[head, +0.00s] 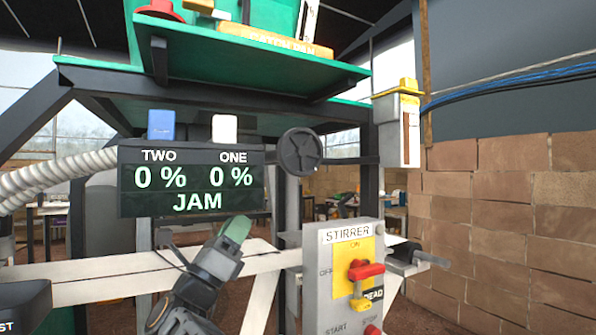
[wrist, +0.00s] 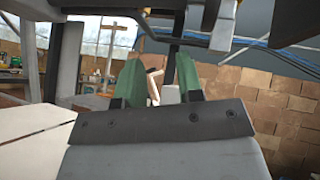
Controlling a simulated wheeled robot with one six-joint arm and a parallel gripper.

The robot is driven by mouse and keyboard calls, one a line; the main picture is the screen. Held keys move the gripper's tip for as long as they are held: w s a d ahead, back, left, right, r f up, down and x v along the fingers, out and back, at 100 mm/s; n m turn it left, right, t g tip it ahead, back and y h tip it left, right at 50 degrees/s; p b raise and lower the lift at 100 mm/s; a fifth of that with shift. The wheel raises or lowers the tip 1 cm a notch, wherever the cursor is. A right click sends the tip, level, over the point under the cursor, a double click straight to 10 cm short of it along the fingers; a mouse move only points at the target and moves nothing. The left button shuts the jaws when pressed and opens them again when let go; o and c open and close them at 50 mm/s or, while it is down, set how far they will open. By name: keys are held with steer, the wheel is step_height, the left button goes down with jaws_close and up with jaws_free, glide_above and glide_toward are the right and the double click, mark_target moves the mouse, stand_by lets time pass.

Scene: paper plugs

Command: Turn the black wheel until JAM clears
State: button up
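The black wheel (head: 300,152) is a round handwheel with a dark hub, upright on the frame just right of the display. The display (head: 191,178) reads TWO 0 %, ONE 0 % and JAM. My gripper (head: 236,230) has green fingertips and is below and left of the wheel, apart from it in the picture. I cannot pick out the wheel for sure in the wrist view.
A grey STIRRER box (head: 345,275) with a red switch (head: 366,270) stands right of my gripper. A ribbed hose (head: 60,178) runs in at left. A green shelf (head: 215,85) is above. A block wall (head: 505,210) is at right.

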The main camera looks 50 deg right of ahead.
mark_target(299, 173)
steer(key=s+d+r+m+g, duration=0.2)
steer(key=d+r+m+g, duration=0.1)
steer(key=s+d+r+m+g+y+p, duration=0.1)
steer(key=s+d+r+m+g, duration=0.2)
steer(key=r+g, duration=0.1)
steer(key=s+d+r+m+g+y, duration=0.1)
steer(key=s+d+r+m+g, duration=0.1)
steer(key=d+r+m+g, duration=0.1)
steer(key=shift+s+d+r+m+g+p, duration=0.3)
steer(key=shift+s+r+m+g, duration=0.1)
steer(key=shift+m+g, duration=0.15)
